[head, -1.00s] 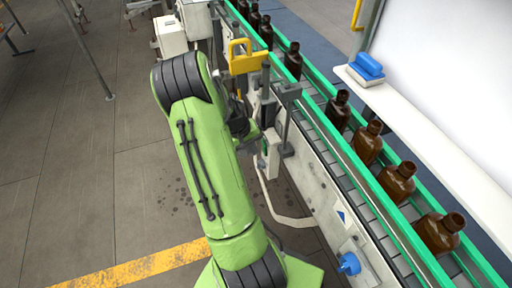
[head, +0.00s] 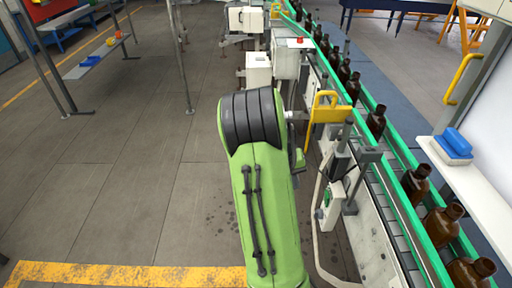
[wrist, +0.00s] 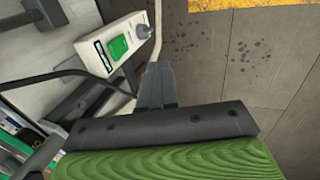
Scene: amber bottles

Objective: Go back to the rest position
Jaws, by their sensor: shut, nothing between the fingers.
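My gripper (wrist: 157,84) shows in the wrist view, its two grey fingers together and empty. It hangs beside the conveyor's side, close to a white control box with a green button (wrist: 118,47), with the floor beyond. In the head view my green arm (head: 268,205) stands upright left of the conveyor and hides most of the gripper. Several amber bottles (head: 416,181) stand upright in a row on the conveyor (head: 392,226), between its green rails. My gripper touches none of them.
A yellow bracket (head: 325,108) and grey clamps stick out from the conveyor's near side, close to my arm. White boxes (head: 258,68) stand behind it. A blue object (head: 454,143) lies on a white ledge at right. The floor (head: 130,180) at left is open.

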